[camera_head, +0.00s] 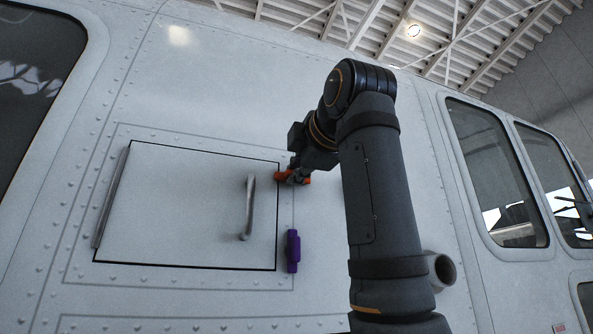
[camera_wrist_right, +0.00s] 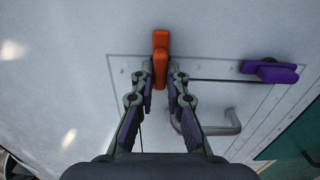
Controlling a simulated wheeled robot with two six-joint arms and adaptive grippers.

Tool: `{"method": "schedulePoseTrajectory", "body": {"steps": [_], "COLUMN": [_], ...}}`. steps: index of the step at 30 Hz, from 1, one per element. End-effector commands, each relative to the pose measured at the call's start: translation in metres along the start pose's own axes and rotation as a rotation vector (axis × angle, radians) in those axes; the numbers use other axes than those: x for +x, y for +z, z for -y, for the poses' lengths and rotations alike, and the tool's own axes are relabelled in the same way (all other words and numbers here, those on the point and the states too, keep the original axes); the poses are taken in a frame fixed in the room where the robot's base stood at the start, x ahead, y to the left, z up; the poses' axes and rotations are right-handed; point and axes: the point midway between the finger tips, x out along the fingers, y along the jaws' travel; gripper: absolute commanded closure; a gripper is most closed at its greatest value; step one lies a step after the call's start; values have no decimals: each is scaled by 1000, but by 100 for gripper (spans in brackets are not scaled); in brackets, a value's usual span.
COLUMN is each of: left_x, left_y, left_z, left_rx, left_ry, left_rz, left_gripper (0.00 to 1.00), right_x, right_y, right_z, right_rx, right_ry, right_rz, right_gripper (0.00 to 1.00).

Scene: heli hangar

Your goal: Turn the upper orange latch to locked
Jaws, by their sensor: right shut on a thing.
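The upper orange latch (camera_head: 306,178) sits at the upper right corner of the white hatch (camera_head: 180,200) in the head view. It lies about horizontal there, its left end at the hatch's edge. My right gripper (camera_head: 290,175) is at the latch, partly hidden by my own wrist. In the right wrist view the orange latch (camera_wrist_right: 160,52) stands between the two fingertips of my right gripper (camera_wrist_right: 161,80), which are shut on its near part. The lower purple latch (camera_head: 293,251) is upright beside the hatch's right edge; it also shows in the right wrist view (camera_wrist_right: 270,71). My left gripper is not in view.
A metal handle (camera_head: 249,207) stands out from the hatch, left of the latches. Riveted white fuselage surrounds the hatch. A short pipe (camera_head: 440,272) sticks out at the lower right, behind my right arm. Windows (camera_head: 495,170) are farther right.

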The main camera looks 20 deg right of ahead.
Motion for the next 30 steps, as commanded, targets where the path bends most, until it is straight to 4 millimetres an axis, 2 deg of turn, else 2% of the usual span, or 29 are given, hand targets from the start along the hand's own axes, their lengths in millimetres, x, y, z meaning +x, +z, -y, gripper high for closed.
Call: {"method": "schedulePoseTrajectory", "body": {"steps": [1,6,14,17,20,27,30], "left_x": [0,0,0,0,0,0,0], "left_y": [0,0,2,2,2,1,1], "left_z": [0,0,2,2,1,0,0], "left_rx": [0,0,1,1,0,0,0], "left_ry": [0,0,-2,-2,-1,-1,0], "left_rz": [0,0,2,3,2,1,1], "left_gripper": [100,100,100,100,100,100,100], "right_x": [1,1,0,-8,-27,-85,-103], "right_y": [0,0,0,0,0,0,0], "right_z": [2,1,0,0,-1,0,0], "right_rx": [-1,-1,0,0,0,0,0], "right_ry": [-6,-4,-1,0,4,2,0], "right_rz": [0,0,0,0,-1,0,0], "right_gripper": [84,64,64,64,64,64,64]}}
